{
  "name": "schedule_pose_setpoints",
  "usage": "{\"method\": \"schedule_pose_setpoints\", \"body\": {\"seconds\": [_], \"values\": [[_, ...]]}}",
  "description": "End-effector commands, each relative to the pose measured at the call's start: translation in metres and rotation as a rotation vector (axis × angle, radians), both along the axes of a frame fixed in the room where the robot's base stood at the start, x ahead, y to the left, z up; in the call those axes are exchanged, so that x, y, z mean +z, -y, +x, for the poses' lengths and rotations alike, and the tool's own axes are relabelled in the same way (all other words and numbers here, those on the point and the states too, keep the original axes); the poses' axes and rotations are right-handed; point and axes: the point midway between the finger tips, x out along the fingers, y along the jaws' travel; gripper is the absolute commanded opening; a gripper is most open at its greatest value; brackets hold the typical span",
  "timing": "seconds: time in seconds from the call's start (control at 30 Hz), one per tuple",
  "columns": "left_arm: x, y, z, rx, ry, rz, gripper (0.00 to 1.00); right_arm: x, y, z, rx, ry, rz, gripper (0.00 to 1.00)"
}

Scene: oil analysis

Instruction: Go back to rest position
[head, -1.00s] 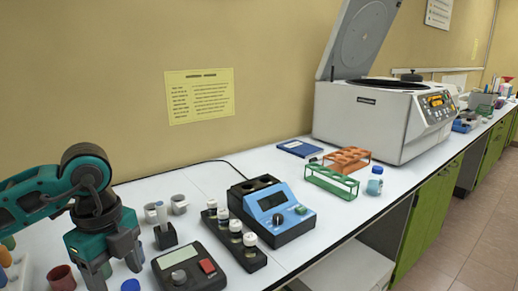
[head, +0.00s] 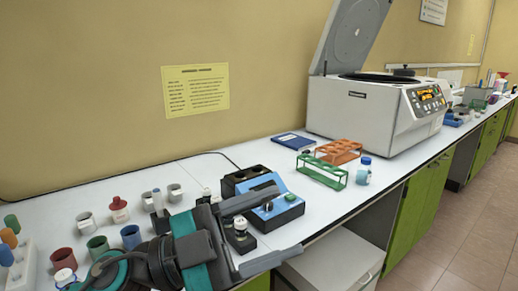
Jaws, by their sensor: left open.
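My left gripper (head: 286,223) reaches in from the lower left over the bench, its two grey fingers spread wide and pointing right. No object shows held between them. The fingers are over the front of the blue analyser (head: 262,197) and the vial rack, and hide parts of both. A dark-capped vial (head: 240,230) shows between the fingers; I cannot tell whether they touch it. My right gripper is not in view.
Several cups and a red-capped bottle (head: 118,210) stand left of my arm. An orange rack (head: 338,151), a green rack (head: 321,172) and a blue-capped bottle (head: 364,171) stand right of the analyser. The white centrifuge (head: 365,112) is behind them, lid open.

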Motion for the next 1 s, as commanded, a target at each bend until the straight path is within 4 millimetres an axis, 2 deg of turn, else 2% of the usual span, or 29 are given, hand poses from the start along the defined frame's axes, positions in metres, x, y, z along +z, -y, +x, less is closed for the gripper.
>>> {"method": "schedule_pose_setpoints", "body": {"seconds": [0.1, 0.17, 0.23, 0.37, 0.47, 0.57, 0.6, 0.7, 0.8, 1.0], "values": [[0.014, -0.027, 0.026, 0.233, -0.099, -0.215, 0.65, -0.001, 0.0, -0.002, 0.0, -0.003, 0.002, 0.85], [0.012, -0.046, 0.041, 0.365, -0.164, -0.29, 0.65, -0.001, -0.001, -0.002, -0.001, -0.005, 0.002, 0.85], [0.001, -0.07, 0.058, 0.524, -0.254, -0.351, 0.65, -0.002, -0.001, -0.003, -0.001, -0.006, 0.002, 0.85], [-0.044, -0.118, 0.077, 0.82, -0.462, -0.377, 0.65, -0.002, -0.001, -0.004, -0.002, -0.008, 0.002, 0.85], [-0.094, -0.152, 0.078, 1.029, -0.652, -0.325, 0.65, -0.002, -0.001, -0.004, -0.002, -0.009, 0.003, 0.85], [-0.152, -0.181, 0.061, 1.203, -0.866, -0.213, 0.65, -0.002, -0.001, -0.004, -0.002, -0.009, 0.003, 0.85], [-0.175, -0.19, 0.049, 1.258, -0.951, -0.152, 0.65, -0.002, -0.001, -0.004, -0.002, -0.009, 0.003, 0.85], [-0.223, -0.204, 0.016, 1.345, -1.143, 0.0, 0.65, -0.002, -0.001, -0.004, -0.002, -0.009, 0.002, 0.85], [-0.256, -0.212, -0.017, 1.38, -1.295, 0.14, 0.65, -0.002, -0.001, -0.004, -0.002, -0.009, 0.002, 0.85], [-0.297, -0.217, -0.079, 1.372, -1.524, 0.38, 0.65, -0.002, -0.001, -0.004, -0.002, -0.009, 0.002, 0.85]]}}
